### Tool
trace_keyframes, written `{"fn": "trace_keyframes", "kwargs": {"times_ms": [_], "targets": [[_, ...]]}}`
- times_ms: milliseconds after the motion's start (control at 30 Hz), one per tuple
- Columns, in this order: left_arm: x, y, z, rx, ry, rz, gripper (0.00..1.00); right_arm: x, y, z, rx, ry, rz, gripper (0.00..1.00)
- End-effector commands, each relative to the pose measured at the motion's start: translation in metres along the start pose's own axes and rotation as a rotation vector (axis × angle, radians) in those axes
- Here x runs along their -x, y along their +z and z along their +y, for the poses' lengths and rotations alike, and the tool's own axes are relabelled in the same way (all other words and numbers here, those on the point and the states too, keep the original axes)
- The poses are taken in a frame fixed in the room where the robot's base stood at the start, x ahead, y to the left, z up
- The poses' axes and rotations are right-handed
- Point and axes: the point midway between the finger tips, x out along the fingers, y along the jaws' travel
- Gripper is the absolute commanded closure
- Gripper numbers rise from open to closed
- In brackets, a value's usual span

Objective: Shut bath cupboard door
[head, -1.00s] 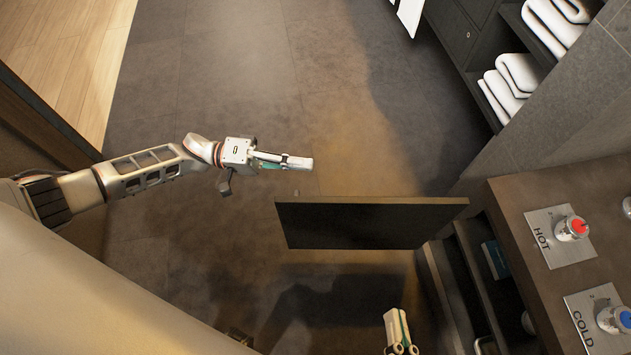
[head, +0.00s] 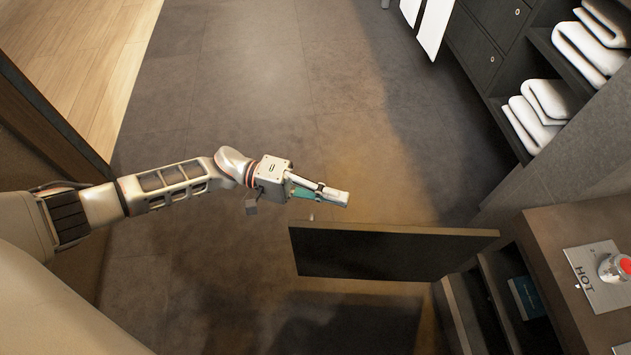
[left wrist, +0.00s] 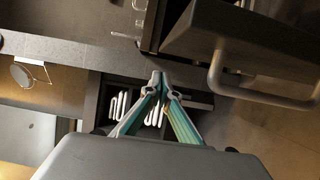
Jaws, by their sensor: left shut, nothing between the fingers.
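The bath cupboard door (head: 390,252) is a dark flat panel, swung wide open from the vanity cabinet (head: 560,228) in the head view. A small knob or handle end shows above its free edge. In the left wrist view the door (left wrist: 245,35) is at the upper right, with its curved bar handle (left wrist: 255,98) facing me. My left gripper (head: 345,198) is shut and empty, beyond the door's top edge on its far side near the free end. Its fingertips also show in the left wrist view (left wrist: 158,78), apart from the handle. My right gripper is not in view.
The open cabinet holds a dark blue box (head: 527,297) on a shelf. White towels (head: 545,105) fill open shelves at the upper right. The floor (head: 240,100) beyond my left arm is clear.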

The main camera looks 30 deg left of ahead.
Motion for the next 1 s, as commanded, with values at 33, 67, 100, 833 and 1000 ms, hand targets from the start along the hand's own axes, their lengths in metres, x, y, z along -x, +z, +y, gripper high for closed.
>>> {"fn": "trace_keyframes", "kwargs": {"times_ms": [33,67,100,833,1000], "targets": [[0.002,0.011,-0.005,0.008,-0.005,-0.001,1.00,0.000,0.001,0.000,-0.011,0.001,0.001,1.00],[0.001,0.015,-0.005,0.009,-0.004,-0.001,1.00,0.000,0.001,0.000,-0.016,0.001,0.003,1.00],[0.000,0.019,-0.004,0.007,-0.004,0.000,1.00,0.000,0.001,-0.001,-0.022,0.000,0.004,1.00],[-0.006,0.036,-0.001,0.002,-0.004,0.005,1.00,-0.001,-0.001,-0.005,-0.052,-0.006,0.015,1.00],[-0.011,0.038,0.003,-0.003,-0.003,0.029,1.00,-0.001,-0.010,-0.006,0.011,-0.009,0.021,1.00]]}}
